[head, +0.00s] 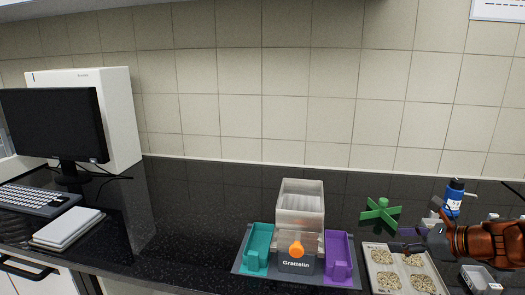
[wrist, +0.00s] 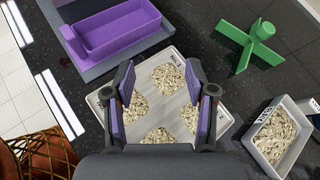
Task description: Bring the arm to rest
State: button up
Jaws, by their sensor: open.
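My arm reaches in from the right edge of the head view, and my gripper (head: 408,241) is at its end, over a pale tray (head: 376,263). In the wrist view my gripper (wrist: 160,72) is open, its two purple-padded fingers apart with nothing between them. Below the fingers lies the pale tray (wrist: 178,85) with several piles of light grains on it. The gripper looks to be above the tray; the exact gap cannot be told. The gripper body hides the tray's near part in the wrist view.
The Grattelin shaker (head: 296,266) stands left of the tray, with a teal bin (head: 258,251) and a purple bin (head: 339,262). A green cross-shaped piece (head: 380,211), a blue bottle (head: 454,196) and a small grain box (wrist: 278,139) are near my gripper. The counter's left-middle is clear.

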jog(key=s+a+n+g+p, duration=0.1)
jog(key=s+a+n+g, duration=0.3)
jog(key=a, duration=0.3)
jog(key=s+a+n+g+p, duration=0.1)
jog(key=s+a+n, duration=0.3)
jog(key=a+n, duration=0.3)
jog(key=s+a+n+g+p, duration=0.1)
jog(key=s+a+n+g, duration=0.2)
jog(key=s+a, duration=0.35)
jog(key=s+f+n+g+h+p, duration=0.2)
jog(key=s+n+h, duration=0.4)
jog(key=s+n, duration=0.7)
jog(key=s+g+p, duration=0.1)
jog(key=s+g, duration=0.1)
jog(key=s, duration=0.2)
jog(key=shift+d+h, duration=0.15)
jog(key=shift+h, duration=0.15)
